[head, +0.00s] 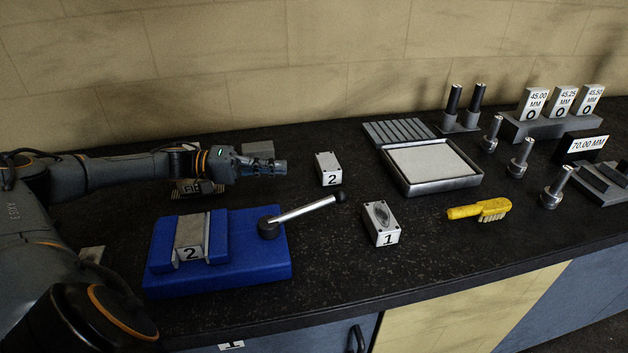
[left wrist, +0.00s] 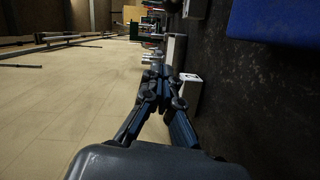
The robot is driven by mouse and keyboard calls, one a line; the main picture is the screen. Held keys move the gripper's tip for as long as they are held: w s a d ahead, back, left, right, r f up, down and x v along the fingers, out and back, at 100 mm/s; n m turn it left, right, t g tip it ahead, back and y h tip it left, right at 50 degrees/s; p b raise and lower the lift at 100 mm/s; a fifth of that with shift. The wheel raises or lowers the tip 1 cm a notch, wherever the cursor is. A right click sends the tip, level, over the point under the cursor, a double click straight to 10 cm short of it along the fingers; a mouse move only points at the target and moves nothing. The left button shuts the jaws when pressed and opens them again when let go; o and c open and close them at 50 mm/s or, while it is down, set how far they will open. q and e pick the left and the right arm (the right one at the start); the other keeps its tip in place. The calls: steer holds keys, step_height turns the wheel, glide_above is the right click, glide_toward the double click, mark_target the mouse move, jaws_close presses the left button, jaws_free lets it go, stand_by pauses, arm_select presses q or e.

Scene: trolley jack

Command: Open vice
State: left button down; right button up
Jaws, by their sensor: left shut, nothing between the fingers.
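The blue vice (head: 215,270) stands on the dark bench at the left of the head view. Its jaws hold a grey block marked 2 (head: 191,240). The vice's silver handle (head: 305,209) has a black knob and points up to the right. A blue corner of the vice (left wrist: 275,22) shows at the top right of the left wrist view. My left gripper (head: 280,167) is above the bench behind the vice, apart from the handle, and shut with nothing in it. Its closed fingers show in the left wrist view (left wrist: 165,75). My right gripper is not in view.
A loose block marked 2 (head: 328,170) lies right of my left gripper, and a block marked 1 (head: 381,224) lies right of the handle. Farther right are a grey tray (head: 437,184), a yellow brush (head: 480,210) and several gauges. The wall (head: 230,60) runs close behind.

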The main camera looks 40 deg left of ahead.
mark_target(307, 208)
arm_select(q)
steer(key=w+d+p, duration=0.1)
steer(key=d, duration=0.2)
steer(key=w+d+p, duration=0.1)
steer(key=d, duration=0.2)
steer(key=w+d+f+p, duration=0.1)
steer(key=w+d+p, duration=0.1)
steer(key=d, duration=0.2)
steer(key=shift+d, duration=0.1)
steer(key=shift+s+d, duration=0.3)
steer(key=shift+s, duration=0.1)
steer(key=shift+f, duration=0.15)
steer(key=shift+w, duration=0.1)
steer(key=shift+d, duration=0.1)
